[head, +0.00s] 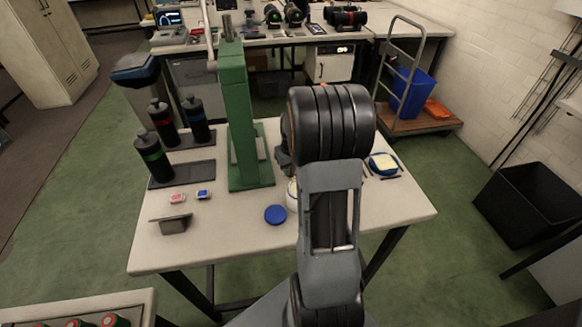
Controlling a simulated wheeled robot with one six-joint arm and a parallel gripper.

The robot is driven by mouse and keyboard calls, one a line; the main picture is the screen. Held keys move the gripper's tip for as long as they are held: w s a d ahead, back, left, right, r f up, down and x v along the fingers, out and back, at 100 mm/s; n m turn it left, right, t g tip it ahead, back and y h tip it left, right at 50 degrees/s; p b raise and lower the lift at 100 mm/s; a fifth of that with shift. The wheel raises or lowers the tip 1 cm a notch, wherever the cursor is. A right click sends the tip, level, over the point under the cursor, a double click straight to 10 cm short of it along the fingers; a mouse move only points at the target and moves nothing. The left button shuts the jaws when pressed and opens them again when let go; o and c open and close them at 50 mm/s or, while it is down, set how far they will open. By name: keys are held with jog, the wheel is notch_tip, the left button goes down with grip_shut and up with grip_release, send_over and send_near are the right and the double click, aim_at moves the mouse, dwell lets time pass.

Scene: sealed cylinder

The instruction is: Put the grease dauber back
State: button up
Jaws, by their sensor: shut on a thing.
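My arm rises from the bottom of the head view and reaches over the table. Its thick black joint hides what lies behind it. My gripper's fingers are hidden behind the arm; only a dark part shows at the joint's left edge. I see no grease dauber. A whitish pot (292,190) stands on the table, mostly covered by the arm, so its contents cannot be made out. A round blue lid (275,214) lies flat to its left.
A green press (236,120) stands left of my arm on the table (230,255). Black cylinders (153,158) with coloured bands stand on dark mats at the left. A blue dish (384,164) is at the right.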

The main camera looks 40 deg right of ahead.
jog(key=o, duration=0.9)
notch_tip(320, 180, up, 12)
jog(key=s+f+p, duration=0.1)
jog(key=s+a, duration=0.3)
jog(key=a, duration=0.4)
jog(key=s+a+n+t, duration=0.1)
jog(key=s+a, duration=0.3)
jog(key=a, duration=0.3)
jog(key=s+a+r+n, duration=0.1)
jog(key=s+a, duration=0.3)
jog(key=a, duration=0.3)
jog(key=shift+s+t, duration=0.1)
jog(key=shift+t, duration=0.3)
jog(key=shift+r, duration=0.1)
notch_tip(320, 180, up, 5)
jog(key=p, duration=0.5)
jog(key=shift+r, duration=0.2)
